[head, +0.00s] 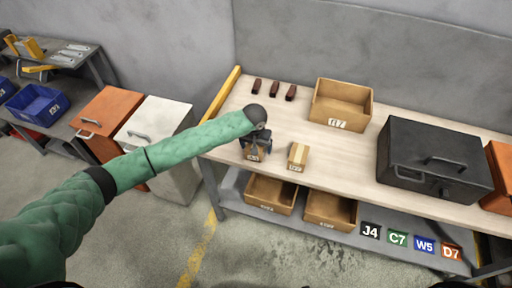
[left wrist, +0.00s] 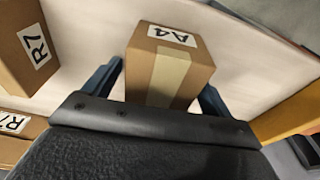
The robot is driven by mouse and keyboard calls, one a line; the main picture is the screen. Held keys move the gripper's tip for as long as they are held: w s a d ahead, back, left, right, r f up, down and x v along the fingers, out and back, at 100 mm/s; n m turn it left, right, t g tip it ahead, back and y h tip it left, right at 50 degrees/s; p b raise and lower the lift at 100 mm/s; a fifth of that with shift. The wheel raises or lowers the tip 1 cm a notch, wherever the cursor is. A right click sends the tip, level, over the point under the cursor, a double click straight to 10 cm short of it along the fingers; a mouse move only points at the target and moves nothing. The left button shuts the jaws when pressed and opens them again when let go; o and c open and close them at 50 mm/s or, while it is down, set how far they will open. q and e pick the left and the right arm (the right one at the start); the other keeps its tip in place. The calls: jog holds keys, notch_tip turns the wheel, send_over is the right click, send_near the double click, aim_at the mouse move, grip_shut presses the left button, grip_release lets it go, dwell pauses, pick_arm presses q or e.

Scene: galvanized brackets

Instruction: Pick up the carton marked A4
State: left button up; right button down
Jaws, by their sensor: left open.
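The carton marked A4 (left wrist: 140,62) is a small brown box with a tape strip and a white label. It sits between the two fingers of my left gripper (left wrist: 157,82) in the left wrist view, a finger on each side. My left gripper is open; I cannot tell whether either finger touches the carton. In the head view the gripper (head: 257,140) is over the workbench's left part, and the carton (head: 254,155) shows partly below it. My right gripper is not in view.
A second small carton (head: 298,157), labelled R7 in the left wrist view (left wrist: 24,45), stands just beside. An open box (head: 341,88), a dark toolbox (head: 432,160) and dark red pieces (head: 273,89) are on the workbench (head: 335,160). Open boxes sit on the shelf below.

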pick_arm(q)
jog(key=shift+f, duration=0.15)
dwell(0.3)
jog(key=c, duration=1.2)
